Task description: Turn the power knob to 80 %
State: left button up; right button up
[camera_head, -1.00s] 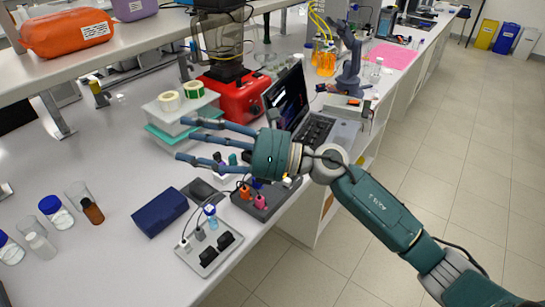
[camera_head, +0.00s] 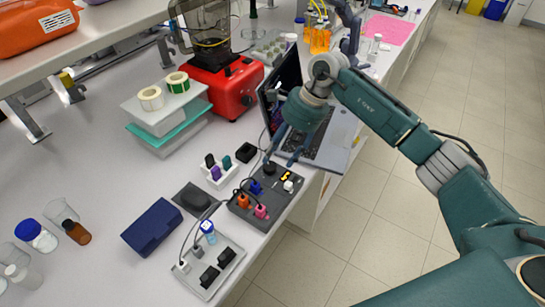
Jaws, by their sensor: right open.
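A dark control box (camera_head: 277,207) lies near the table's front edge. It carries a small lit yellow display, a white part, and blue, orange and pink plugs. A black round knob (camera_head: 269,169) stands at its back edge; I take this as the power knob, though its setting is too small to read. My right gripper (camera_head: 280,161) is open and points down just above the back of the box. One finger is close to the knob; I cannot tell whether it touches. My left gripper is not in view.
An open laptop (camera_head: 327,145) lies right behind the box, under my right arm. A grey panel (camera_head: 228,250) with black switches is in front, beside a dark blue case (camera_head: 152,227). A white rack (camera_head: 220,177) and red device (camera_head: 226,88) stand to the left and behind.

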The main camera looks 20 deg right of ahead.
aim_at(270, 165)
jog(key=x, duration=0.2)
jog(key=p+x, duration=0.1)
jog(key=shift+w, duration=0.25)
jog(key=shift+x, duration=0.9)
jog(key=shift+f, duration=0.1)
jog(key=c, duration=1.1)
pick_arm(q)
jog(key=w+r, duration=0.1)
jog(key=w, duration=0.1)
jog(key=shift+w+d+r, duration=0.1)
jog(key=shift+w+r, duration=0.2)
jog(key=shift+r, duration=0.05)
